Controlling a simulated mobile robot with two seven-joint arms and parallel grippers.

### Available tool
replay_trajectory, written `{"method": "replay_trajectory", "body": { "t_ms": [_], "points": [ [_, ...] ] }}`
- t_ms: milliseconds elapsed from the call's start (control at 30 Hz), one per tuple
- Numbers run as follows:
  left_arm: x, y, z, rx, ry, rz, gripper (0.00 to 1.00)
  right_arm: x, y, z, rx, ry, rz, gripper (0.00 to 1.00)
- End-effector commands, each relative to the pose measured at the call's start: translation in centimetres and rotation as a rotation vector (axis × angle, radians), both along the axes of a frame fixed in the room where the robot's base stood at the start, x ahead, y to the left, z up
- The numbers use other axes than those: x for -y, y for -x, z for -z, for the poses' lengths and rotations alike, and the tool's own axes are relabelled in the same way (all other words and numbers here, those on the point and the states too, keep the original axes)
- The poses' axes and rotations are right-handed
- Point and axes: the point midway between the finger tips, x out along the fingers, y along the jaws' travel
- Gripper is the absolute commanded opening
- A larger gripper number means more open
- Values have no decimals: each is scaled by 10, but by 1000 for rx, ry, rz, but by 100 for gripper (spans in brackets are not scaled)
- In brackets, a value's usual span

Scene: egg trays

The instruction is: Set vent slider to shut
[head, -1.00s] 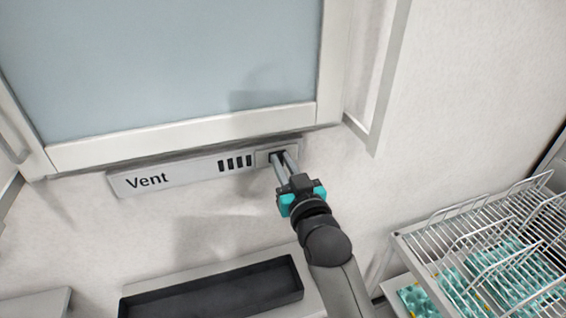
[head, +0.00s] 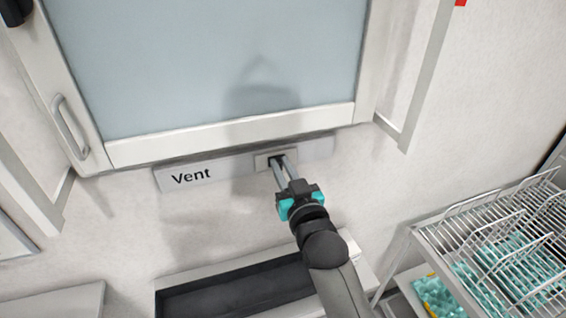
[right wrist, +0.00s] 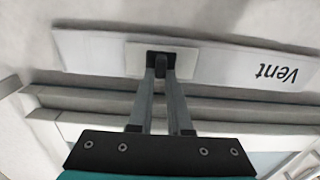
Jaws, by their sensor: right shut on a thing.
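The vent panel (head: 228,166) is a long pale strip labelled "Vent" on the wall under the window. Its slider plate (head: 262,161) is a small light rectangle right of the label, with a dark recess and knob. No dark slots show on the panel now. My right gripper (head: 277,161) is shut on the slider's knob. In the right wrist view the panel (right wrist: 240,70) appears upside down, and the fingertips (right wrist: 161,68) close on the dark knob (right wrist: 160,60) in the plate (right wrist: 133,57). My left gripper is not in view.
A frosted window (head: 220,70) with a white frame is above the panel. A dark trough (head: 235,290) sits below. A wire rack (head: 480,225) with teal egg trays (head: 515,265) stands at the right. The wall between is bare.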

Motion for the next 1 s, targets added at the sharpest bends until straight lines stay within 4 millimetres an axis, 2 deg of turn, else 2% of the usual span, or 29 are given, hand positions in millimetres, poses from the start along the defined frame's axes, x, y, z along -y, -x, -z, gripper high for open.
{"method": "replay_trajectory", "body": {
  "t_ms": [167, 367, 400, 633, 1000],
  "points": [
    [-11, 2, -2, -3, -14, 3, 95, -2, 1, 1, -2, 1, -5, 0],
    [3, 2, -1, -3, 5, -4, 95, -3, 1, 1, -3, -2, -7, 0],
    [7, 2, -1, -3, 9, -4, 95, -4, 1, 1, -3, -2, -7, 21],
    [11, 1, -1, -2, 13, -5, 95, -2, 1, 1, -2, -2, -4, 47],
    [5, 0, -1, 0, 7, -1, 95, 1, 5, 1, -1, 0, -2, 48]
  ]
}}
